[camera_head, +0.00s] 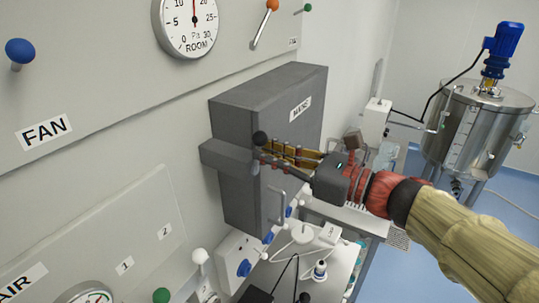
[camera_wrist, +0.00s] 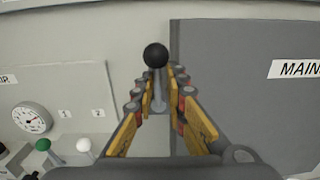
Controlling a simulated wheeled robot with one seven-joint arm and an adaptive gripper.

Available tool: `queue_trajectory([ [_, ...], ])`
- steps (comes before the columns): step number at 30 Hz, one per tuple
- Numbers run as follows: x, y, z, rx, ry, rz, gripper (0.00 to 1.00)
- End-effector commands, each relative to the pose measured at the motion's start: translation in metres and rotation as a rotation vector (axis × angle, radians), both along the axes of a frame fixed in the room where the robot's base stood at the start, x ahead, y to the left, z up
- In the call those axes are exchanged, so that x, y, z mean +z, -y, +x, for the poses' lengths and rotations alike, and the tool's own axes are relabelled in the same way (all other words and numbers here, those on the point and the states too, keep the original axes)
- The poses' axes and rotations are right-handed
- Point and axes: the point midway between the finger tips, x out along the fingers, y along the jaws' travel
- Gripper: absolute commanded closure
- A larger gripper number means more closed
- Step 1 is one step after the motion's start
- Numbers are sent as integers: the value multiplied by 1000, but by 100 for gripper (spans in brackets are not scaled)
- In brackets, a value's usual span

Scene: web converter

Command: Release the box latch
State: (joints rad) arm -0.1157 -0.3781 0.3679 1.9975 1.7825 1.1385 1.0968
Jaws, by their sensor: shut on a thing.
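The grey box (camera_head: 232,122) labelled "MAINS" is fixed to the wall in the head view; its face also fills the right of the wrist view (camera_wrist: 245,85). The box latch has a black ball knob (camera_head: 260,138), which stands at the top centre of the wrist view (camera_wrist: 155,55). A grey block (camera_head: 222,156) sits at the box's left side behind the knob. My gripper (camera_head: 264,150) reaches in from the right. Its yellow fingers are shut on the latch's stem, just below the knob (camera_wrist: 159,92). The fingertips partly hide the stem.
A handle (camera_head: 276,207) sticks out low on the box's front. Below are blue knobs (camera_head: 243,268) and a bench with small gear (camera_head: 320,270). A steel tank (camera_head: 475,135) stands at the right. The wall panel has a gauge (camera_head: 190,25) and a blue knob (camera_head: 20,52).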

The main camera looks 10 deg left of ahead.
Motion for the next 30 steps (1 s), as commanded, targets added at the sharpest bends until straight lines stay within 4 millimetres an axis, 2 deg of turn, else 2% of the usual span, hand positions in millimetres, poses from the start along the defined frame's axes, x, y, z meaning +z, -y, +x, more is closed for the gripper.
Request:
queue_trajectory([
  [1,2,-1,-2,5,7,-1,100],
  [2,2,-1,-2,5,7,-1,85],
  [8,3,-1,-2,5,7,1,74],
  [16,2,0,-1,4,4,1,74],
  [20,2,7,-3,1,4,1,74],
  [30,2,59,-22,-3,4,0,74],
])
